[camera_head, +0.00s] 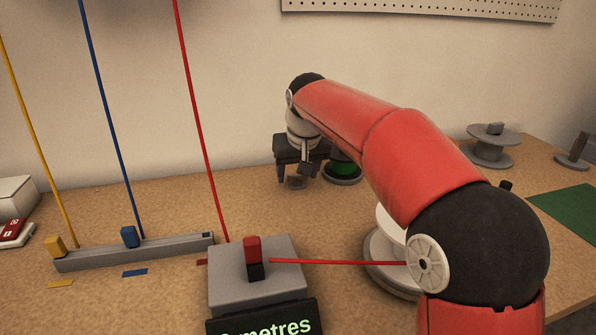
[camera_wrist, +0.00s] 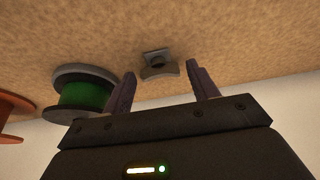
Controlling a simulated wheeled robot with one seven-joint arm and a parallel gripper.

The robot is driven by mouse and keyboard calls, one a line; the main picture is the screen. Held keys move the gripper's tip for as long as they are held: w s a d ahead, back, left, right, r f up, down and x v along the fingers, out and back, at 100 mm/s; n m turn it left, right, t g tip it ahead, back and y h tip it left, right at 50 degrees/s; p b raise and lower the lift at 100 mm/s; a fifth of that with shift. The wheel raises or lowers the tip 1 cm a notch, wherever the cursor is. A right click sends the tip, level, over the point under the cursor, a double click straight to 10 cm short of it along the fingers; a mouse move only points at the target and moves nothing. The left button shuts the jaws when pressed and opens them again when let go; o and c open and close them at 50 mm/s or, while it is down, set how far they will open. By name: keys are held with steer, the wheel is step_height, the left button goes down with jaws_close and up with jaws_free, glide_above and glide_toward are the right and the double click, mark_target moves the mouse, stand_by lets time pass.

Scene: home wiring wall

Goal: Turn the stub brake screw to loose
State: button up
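My gripper (camera_head: 297,170) is at the back of the bench, pointing down, with its fingers apart and nothing between them in contact. In the wrist view its open fingers (camera_wrist: 161,72) lie on either side of a small grey fitting (camera_wrist: 158,64) with a square top and a curved plate. The fitting (camera_head: 296,183) also shows just below the fingertips in the head view. I cannot tell whether this fitting is the stub brake screw.
A green spool (camera_head: 343,171) stands close beside my gripper. A grey box (camera_head: 255,285) with a red-and-black lever (camera_head: 253,255) and a metre display (camera_head: 265,325) stands in front, with a red wire (camera_head: 340,262) running right. A green mat (camera_head: 570,212) lies at the right.

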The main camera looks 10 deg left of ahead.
steer(key=shift+o, duration=0.4)
steer(key=v, duration=0.7)
steer(key=shift+r, duration=0.35)
steer(key=shift+s, duration=0.2)
